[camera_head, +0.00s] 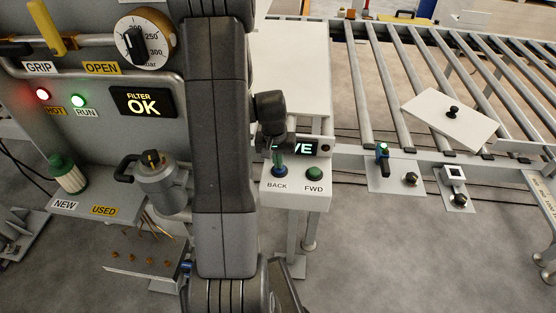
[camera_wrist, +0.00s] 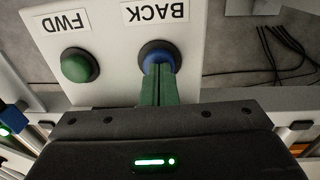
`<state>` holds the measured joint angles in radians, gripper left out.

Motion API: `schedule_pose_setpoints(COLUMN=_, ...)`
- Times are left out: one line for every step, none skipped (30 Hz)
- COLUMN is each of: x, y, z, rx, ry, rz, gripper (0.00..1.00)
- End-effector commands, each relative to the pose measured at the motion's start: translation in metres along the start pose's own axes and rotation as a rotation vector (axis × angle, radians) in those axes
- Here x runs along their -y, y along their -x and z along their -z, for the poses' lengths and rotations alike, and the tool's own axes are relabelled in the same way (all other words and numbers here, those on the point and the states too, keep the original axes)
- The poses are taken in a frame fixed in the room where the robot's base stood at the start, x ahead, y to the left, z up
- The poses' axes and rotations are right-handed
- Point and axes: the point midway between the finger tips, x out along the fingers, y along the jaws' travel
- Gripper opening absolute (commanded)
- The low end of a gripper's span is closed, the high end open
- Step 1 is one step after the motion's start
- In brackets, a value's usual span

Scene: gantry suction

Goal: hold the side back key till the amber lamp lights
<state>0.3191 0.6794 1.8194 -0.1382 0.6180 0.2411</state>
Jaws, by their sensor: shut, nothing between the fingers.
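The blue BACK key (camera_head: 280,171) sits on a white key box (camera_head: 295,197), left of the green FWD key (camera_head: 314,174). In the wrist view the BACK key (camera_wrist: 158,52) shows beyond my fingertips, beside the FWD key (camera_wrist: 78,65). My gripper (camera_head: 277,162) is shut and empty, its green fingers pointing down at the BACK key. In the wrist view the fingertips (camera_wrist: 158,72) overlap the key's edge. They look to be on it, but I cannot tell how far it is pressed. I make out no lit amber lamp.
A roller conveyor (camera_head: 400,90) with a white plate (camera_head: 455,125) lies right. A grey panel (camera_head: 95,120) with a red HOT lamp (camera_head: 43,94) and green RUN lamp (camera_head: 78,101) stands left.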

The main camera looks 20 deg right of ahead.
Motion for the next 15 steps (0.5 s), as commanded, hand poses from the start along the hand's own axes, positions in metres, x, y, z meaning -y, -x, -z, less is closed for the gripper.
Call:
schedule_pose_setpoints(x=-0.0001, y=-0.001, z=-0.0002, rx=0.001, ry=0.0, rz=0.0, gripper=0.0)
schedule_pose_setpoints(x=-0.0001, y=-0.0013, z=-0.0002, rx=0.001, ry=0.0, rz=0.0, gripper=0.0)
schedule_pose_setpoints(x=-0.0001, y=-0.0015, z=-0.0002, rx=0.001, ry=0.0, rz=0.0, gripper=0.0)
schedule_pose_setpoints(x=-0.0001, y=-0.0015, z=-0.0002, rx=0.001, ry=0.0, rz=0.0, gripper=0.0)
schedule_pose_setpoints(x=-0.0001, y=-0.0015, z=-0.0002, rx=0.001, ry=0.0, rz=0.0, gripper=0.0)
schedule_pose_setpoints(x=-0.0001, y=-0.0014, z=-0.0002, rx=0.001, ry=0.0, rz=0.0, gripper=0.0)
schedule_pose_setpoints(x=-0.0001, y=-0.0014, z=-0.0002, rx=0.001, ry=0.0, rz=0.0, gripper=0.0)
schedule_pose_setpoints(x=0.0, y=-0.0014, z=-0.0002, rx=0.001, ry=0.0, rz=0.0, gripper=0.0)
schedule_pose_setpoints(x=0.0, y=-0.0013, z=-0.0001, rx=0.001, ry=0.0, rz=0.0, gripper=0.0)
schedule_pose_setpoints(x=0.0, y=-0.0014, z=-0.0002, rx=0.001, ry=0.0, rz=0.0, gripper=0.0)
schedule_pose_setpoints(x=0.0, y=-0.0019, z=-0.0002, rx=0.001, ry=0.0, rz=0.0, gripper=0.0)
schedule_pose_setpoints(x=0.0001, y=-0.0032, z=-0.0002, rx=0.001, ry=0.0, rz=0.0, gripper=0.0)
schedule_pose_setpoints(x=0.0002, y=-0.0047, z=-0.0002, rx=0.001, ry=0.0, rz=0.0, gripper=0.0)
schedule_pose_setpoints(x=0.0003, y=-0.0066, z=-0.0003, rx=0.001, ry=0.0, rz=0.0, gripper=0.0)
schedule_pose_setpoints(x=0.0005, y=-0.0097, z=-0.0003, rx=0.0, ry=0.0, rz=0.0, gripper=0.0)
